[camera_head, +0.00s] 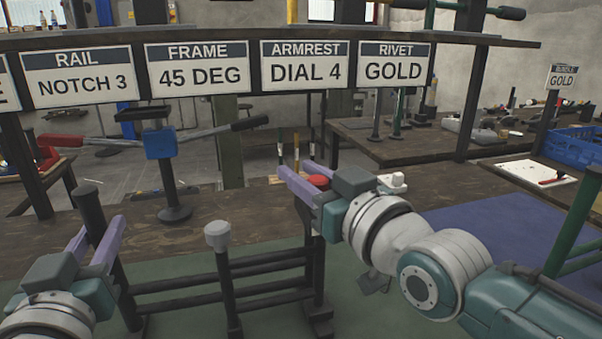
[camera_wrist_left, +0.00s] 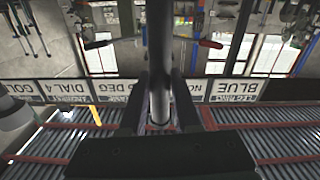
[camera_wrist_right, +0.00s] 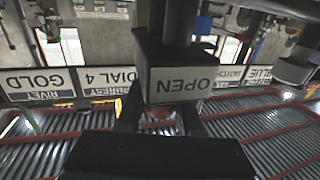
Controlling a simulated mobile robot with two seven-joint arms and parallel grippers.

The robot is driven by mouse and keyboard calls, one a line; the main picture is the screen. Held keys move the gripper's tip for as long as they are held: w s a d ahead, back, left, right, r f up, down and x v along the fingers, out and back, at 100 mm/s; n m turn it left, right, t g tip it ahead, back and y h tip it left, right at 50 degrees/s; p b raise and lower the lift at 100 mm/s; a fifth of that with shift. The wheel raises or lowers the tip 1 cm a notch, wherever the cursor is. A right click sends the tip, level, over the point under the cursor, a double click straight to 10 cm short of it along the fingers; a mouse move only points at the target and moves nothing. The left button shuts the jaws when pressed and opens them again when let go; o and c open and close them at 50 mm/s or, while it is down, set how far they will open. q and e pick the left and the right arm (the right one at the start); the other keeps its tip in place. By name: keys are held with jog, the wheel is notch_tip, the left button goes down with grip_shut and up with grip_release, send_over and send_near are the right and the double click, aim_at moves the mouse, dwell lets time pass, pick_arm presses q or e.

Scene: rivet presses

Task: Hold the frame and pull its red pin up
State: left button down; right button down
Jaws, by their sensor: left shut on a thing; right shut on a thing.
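The dark frame (camera_head: 265,285) stands in the front middle of the head view, with upright posts and several horizontal bars. My left gripper (camera_head: 95,238) is shut on its left post (camera_head: 90,212); in the left wrist view the post (camera_wrist_left: 160,60) runs between the fingers. The red pin (camera_head: 318,181) shows its round red top at the right post. My right gripper (camera_head: 298,180) is shut around it, and red shows between its fingers in the right wrist view (camera_wrist_right: 160,125). A block marked OPEN (camera_wrist_right: 180,82) hides part of that grip.
A grey-capped post (camera_head: 218,235) rises between my grippers. Behind is a brown bench (camera_head: 220,220) with a blue-clamped stand (camera_head: 160,142). Signs hang above, reading NOTCH 3, 45 DEG (camera_head: 198,76), DIAL 4 and GOLD. A blue crate (camera_head: 570,148) sits at the far right.

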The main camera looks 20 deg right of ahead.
dwell(0.4)
jog(key=shift+r, duration=1.05)
jog(key=c, duration=0.5)
grip_release()
jog(key=shift+c, duration=0.2)
jog(key=shift+f, duration=0.1)
jog(key=v, duration=1.2)
